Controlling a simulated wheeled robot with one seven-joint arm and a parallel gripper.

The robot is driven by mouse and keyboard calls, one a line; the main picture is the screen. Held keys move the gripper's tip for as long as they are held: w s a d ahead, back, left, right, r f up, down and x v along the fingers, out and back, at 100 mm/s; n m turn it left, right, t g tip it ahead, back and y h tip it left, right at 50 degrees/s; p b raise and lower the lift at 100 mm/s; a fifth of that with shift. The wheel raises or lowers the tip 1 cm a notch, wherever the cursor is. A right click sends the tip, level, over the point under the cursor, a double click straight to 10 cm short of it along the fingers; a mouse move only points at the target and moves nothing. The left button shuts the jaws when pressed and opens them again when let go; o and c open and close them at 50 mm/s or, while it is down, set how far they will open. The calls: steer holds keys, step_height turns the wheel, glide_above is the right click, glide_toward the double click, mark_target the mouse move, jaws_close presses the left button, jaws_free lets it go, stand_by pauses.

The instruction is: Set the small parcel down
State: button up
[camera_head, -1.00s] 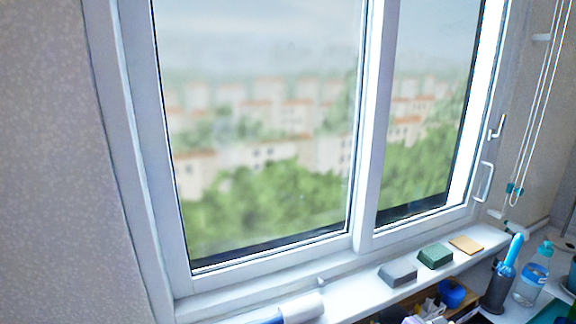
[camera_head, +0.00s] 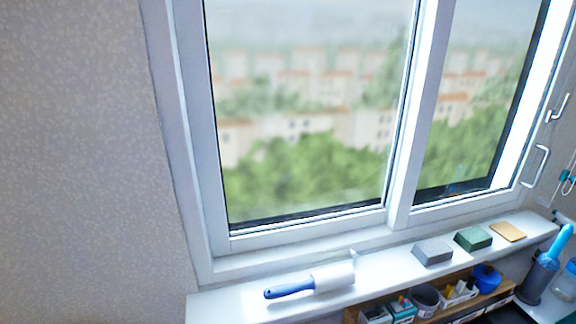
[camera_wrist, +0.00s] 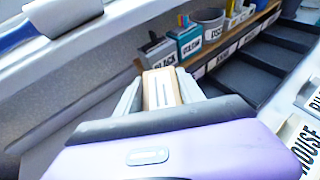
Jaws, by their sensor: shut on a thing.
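The small parcel (camera_wrist: 161,89) is a tan cardboard-coloured box with a white label, seen in the wrist view. My gripper (camera_wrist: 160,92) is shut on it, with one grey finger on each side. The parcel is held in the air; its underside is hidden, and I cannot tell how far it is from the surfaces below. Neither parcel nor gripper shows in the head view.
The white window sill (camera_head: 235,305) carries a blue-handled roller (camera_head: 330,277), a grey block (camera_head: 432,252), a green block (camera_head: 473,239) and a tan pad (camera_head: 508,231). Below is a wooden shelf (camera_wrist: 262,22) with labelled containers. Dark trays (camera_wrist: 245,75) lie beside it.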

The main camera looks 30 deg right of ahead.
steer(key=w+a+f+n+t+y, duration=0.1)
steer(key=w+a+f+n+y, duration=0.1)
steer(key=a, duration=0.3)
steer(key=w+a+f+n+t+y, duration=0.1)
steer(key=w+a+f+n+y, duration=0.1)
steer(key=a, duration=0.4)
steer(key=w+a+f+n+t+y, duration=0.2)
steer(key=w+a+n+y, duration=0.1)
steer(key=a+n+y, duration=0.2)
steer(key=shift+w+a+f+y, duration=0.15)
steer(key=shift+a+f+y, duration=0.05)
steer(key=shift+f+y, duration=0.1)
steer(key=shift+d, duration=0.15)
steer(key=shift+d+r, duration=0.1)
